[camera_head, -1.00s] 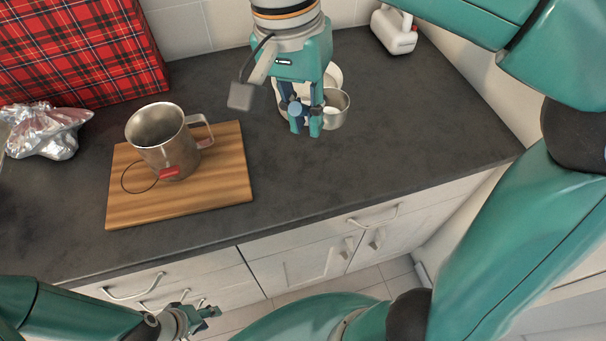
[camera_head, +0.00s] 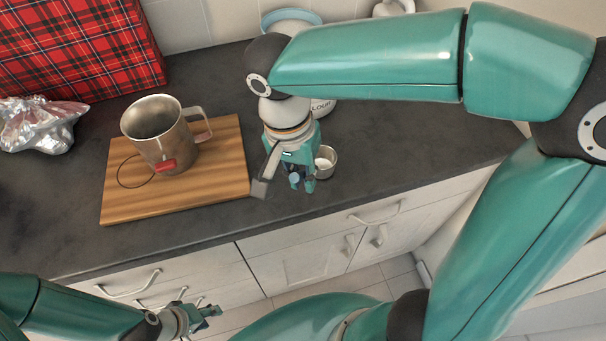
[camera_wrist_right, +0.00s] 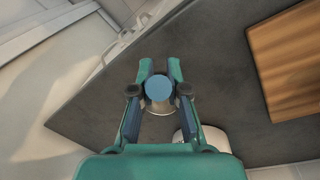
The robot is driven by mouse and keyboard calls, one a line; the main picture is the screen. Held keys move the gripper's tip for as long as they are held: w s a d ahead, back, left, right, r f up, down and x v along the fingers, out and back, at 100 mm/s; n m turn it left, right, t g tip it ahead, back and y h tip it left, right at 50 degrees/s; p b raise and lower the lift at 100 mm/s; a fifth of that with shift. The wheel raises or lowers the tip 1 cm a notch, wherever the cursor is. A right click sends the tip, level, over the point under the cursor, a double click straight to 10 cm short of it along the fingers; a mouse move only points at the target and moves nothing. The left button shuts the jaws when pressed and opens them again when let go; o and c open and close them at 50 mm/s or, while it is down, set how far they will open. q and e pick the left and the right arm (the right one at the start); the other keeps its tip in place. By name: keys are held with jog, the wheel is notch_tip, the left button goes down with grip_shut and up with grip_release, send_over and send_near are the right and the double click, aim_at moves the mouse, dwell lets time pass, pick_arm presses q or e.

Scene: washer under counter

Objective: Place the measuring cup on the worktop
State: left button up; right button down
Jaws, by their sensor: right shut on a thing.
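The measuring cup (camera_head: 326,161) is a small metal cup with something white visible in its bowl. It is beside my right gripper (camera_head: 301,184), over the dark worktop (camera_head: 395,145) near its front edge. In the right wrist view a blue round end (camera_wrist_right: 158,88) with grey metal around it sits between the fingers of the right gripper (camera_wrist_right: 160,72), which are shut on the cup's handle. I cannot tell whether the cup touches the worktop. My left gripper (camera_head: 203,316) is low in front of the drawers, apart from the cup; its fingers are too small to judge.
A large steel mug (camera_head: 158,136) with a red tag stands on a wooden board (camera_head: 215,180), left of my right gripper. A flour canister (camera_head: 322,107) is behind the gripper. Foil-wrapped stuff (camera_head: 40,125) and a red tartan box (camera_head: 85,45) are at left. The worktop's right side is clear.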

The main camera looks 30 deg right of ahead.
jog(key=shift+f, duration=0.2)
jog(key=c, duration=1.2)
grip_release()
jog(key=shift+o, duration=0.2)
jog(key=shift+r, duration=0.2)
notch_tip(320, 180, up, 12)
jog(key=w+a+p, duration=0.1)
jog(key=shift+f, duration=0.15)
